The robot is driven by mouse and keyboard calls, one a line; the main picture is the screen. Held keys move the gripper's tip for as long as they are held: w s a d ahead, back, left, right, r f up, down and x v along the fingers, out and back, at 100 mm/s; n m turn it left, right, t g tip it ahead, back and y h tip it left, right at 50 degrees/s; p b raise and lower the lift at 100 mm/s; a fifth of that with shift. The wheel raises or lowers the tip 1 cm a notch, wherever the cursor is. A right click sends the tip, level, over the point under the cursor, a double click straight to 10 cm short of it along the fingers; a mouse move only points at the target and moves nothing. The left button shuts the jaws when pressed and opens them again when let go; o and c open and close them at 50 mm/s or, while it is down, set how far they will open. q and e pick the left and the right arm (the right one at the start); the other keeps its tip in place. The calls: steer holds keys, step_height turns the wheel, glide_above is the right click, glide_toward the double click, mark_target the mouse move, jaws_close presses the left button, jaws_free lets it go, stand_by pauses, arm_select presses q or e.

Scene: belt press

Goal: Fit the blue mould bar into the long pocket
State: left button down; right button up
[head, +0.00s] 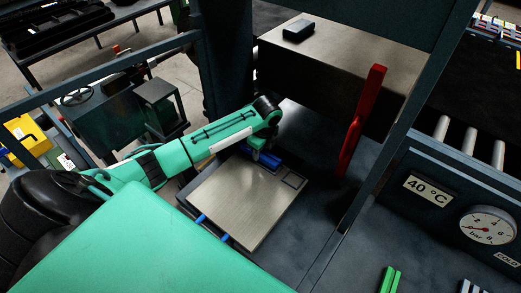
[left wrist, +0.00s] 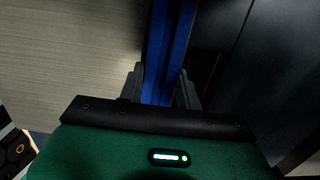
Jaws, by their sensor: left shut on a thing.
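The blue mould bar (head: 268,161) is at the far edge of the pale metal plate (head: 235,205), partly hidden by my left arm. My left gripper (left wrist: 160,90) is shut on the bar; in the left wrist view the blue bar (left wrist: 166,45) runs lengthwise between the two dark fingers. In the head view my left gripper (head: 262,152) is low over the plate's far edge. A small square outline (head: 293,180) shows at the plate's right corner. I cannot make out the long pocket, nor whether the bar is in it or above it. My right gripper is out of view.
A red upright lever (head: 360,125) stands right of the plate. A heavy block (head: 335,75) hangs behind it, with a dark small box (head: 298,30) on top. Blue pieces (head: 224,237) show at the plate's near edge. Green bars (head: 390,280) lie at lower right.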

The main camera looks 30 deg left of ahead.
arm_select(q)
steer(key=shift+f, duration=0.65)
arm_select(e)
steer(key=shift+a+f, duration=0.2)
arm_select(q)
steer(key=c, duration=0.9)
jaws_free()
